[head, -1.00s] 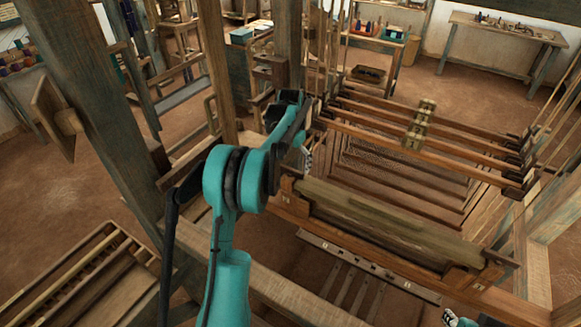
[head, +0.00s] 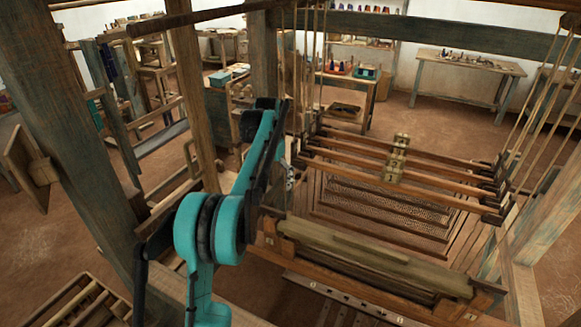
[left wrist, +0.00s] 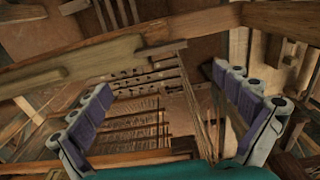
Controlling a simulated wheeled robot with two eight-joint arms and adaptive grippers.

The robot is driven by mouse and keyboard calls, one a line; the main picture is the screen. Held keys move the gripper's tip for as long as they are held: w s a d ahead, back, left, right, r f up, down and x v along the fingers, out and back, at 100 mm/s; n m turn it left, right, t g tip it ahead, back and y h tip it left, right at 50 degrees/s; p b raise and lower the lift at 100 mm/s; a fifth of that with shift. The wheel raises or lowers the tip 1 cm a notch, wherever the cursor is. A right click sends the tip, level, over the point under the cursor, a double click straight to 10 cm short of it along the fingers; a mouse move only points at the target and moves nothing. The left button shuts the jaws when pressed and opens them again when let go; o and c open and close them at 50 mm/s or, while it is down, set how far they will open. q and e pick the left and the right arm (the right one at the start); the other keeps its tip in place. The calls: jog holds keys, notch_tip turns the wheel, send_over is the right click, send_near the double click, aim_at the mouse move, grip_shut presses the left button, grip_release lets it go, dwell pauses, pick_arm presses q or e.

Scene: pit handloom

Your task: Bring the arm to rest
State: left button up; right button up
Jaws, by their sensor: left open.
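My left arm (head: 205,230) is teal and black and rises from the bottom of the head view, with its elbow low and its forearm reaching up. My left gripper (head: 290,178) shows only in part behind the forearm, beside the left end of the loom's bars. In the left wrist view my left gripper (left wrist: 160,88) has its two purple-padded fingers wide apart, with nothing between them. The loom's warp and bars show beyond the fingers. My right gripper is not in view.
The loom's wooden cloth beam (head: 370,258) lies close to the right of my arm. A thick post (head: 85,150) and a thinner upright (head: 195,100) stand to its left. Hanging bars (head: 400,172) and cords lie to the right. Bare floor is at far left.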

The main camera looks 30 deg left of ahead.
pick_arm(q)
jog(key=s+d+t+b, duration=0.2)
jog(key=s+d+b, duration=0.45)
jog(key=d, duration=0.25)
jog(key=s+d+f+t+b, duration=0.2)
jog(key=s+d+f+b, duration=0.2)
jog(key=s+f, duration=0.6)
jog(key=s+d+f+t+b, duration=0.3)
jog(key=s+d+f+b, duration=0.2)
jog(key=s+d+f, duration=0.4)
jog(key=s+f, duration=0.1)
jog(key=s, duration=0.2)
jog(key=shift+s+b, duration=0.25)
jog(key=shift+b, duration=0.05)
jog(key=shift+d+f, duration=0.1)
